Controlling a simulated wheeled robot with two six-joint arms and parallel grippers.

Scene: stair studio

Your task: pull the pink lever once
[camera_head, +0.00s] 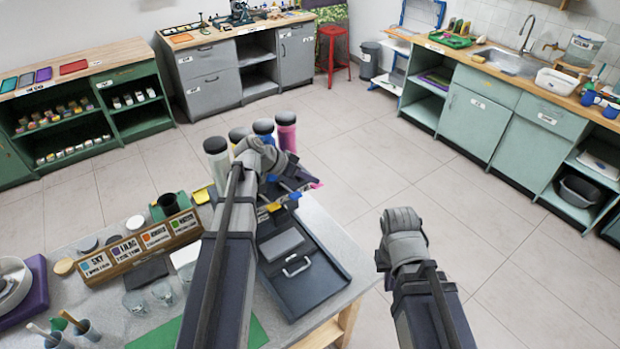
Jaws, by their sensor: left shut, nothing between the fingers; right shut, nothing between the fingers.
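A row of capped bottles stands at the far end of the near table: a whitish one (217,160), a yellow one partly hidden, a blue one (264,132) and a pink one (287,134) at the right. Small coloured levers show below them: yellow (273,207), blue (295,196) and pink (316,185) at the right end. My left gripper (288,178) is shut and empty, just left of the pink lever; whether it touches cannot be told. My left arm hides part of the bottles. My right gripper (398,222) is shut and empty over the floor, right of the table.
A dark tray (325,278) with a handle lies below the levers. A wooden label rack (130,262), glasses (135,303) and a green mat (165,336) are on the left of the table. Open floor lies to the right. Cabinets and a red stool (334,55) are farther back.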

